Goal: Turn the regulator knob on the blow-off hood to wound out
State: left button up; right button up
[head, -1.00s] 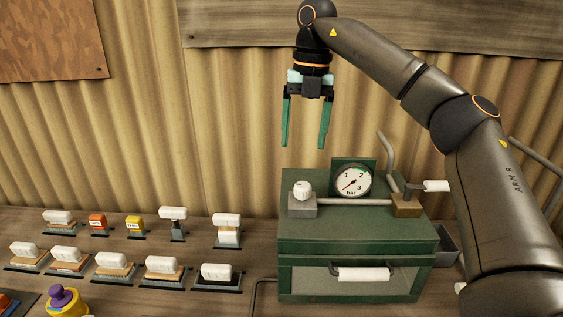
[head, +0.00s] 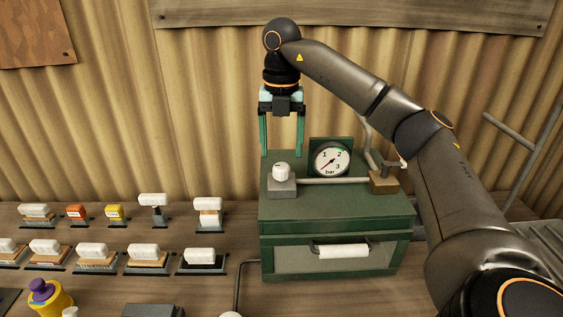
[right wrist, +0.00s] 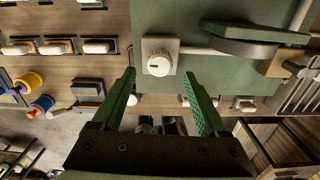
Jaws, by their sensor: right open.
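The green blow-off hood (head: 335,213) stands on the bench right of centre in the head view. Its white regulator knob (head: 281,171) sits on a grey block at the left of the hood's top. A pipe runs from that block past the round bar gauge (head: 331,160) to a brass valve block (head: 384,182). My right gripper (head: 283,150) is open and empty, pointing down above and behind the knob. In the right wrist view the knob (right wrist: 159,65) lies ahead of the open fingers (right wrist: 166,85), apart from them. My left gripper is not in view.
Several white-handled brushes (head: 91,254) stand in holders on the left of the bench. A yellow and purple pot (head: 50,298) is at the front left. A corrugated wall closes the back.

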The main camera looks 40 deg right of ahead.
aim_at(282, 165)
jog(key=shift+f, duration=2.25)
jog(key=shift+c, duration=0.3)
grip_shut()
